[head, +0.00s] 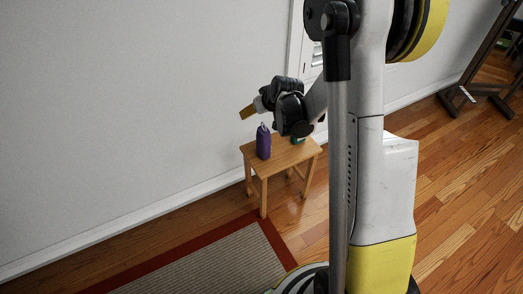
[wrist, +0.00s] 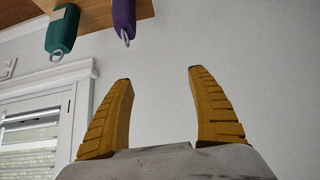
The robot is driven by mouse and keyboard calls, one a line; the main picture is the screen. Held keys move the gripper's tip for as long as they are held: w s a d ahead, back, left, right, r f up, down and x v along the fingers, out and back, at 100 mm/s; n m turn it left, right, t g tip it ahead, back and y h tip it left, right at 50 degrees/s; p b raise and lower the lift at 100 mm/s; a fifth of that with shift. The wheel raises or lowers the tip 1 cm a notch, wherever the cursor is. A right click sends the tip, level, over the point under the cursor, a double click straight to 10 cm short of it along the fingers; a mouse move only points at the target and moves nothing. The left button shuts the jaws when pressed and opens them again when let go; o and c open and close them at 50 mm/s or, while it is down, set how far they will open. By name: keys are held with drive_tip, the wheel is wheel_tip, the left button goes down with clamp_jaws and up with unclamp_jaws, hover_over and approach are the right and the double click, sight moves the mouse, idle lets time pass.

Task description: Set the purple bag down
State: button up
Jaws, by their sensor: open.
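The purple bag (head: 263,143) stands upright on a small wooden stool (head: 278,153). It also shows in the wrist view (wrist: 123,16), at the top edge and partly cut off, with a loop at its end. My gripper (head: 248,112) is above the stool, up and left of the bag in the head view, and apart from it. In the wrist view my gripper (wrist: 159,75) has its two yellow fingers spread wide with nothing between them.
A green bag (wrist: 62,30) is beside the purple one on the stool; in the head view it is mostly hidden behind my arm. A wall (head: 130,100) stands behind the stool. A red-bordered rug (head: 215,265) lies in front. A dark wooden frame (head: 480,65) stands far right.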

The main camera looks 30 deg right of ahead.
drive_tip(key=s+a+r, duration=0.5)
drive_tip(key=s+r, duration=0.3)
drive_tip(key=s, duration=0.1)
drive_tip(key=s+a+r, duration=0.6)
drive_tip(key=s+r, duration=0.1)
drive_tip(key=s, duration=0.3)
drive_tip(key=s+a+g, duration=0.1)
drive_tip(key=s+a, duration=0.1)
drive_tip(key=s, duration=0.8)
drive_tip(key=shift+s+r, duration=0.15)
drive_tip(key=shift+s, duration=0.2)
drive_tip(key=shift+d, duration=0.1)
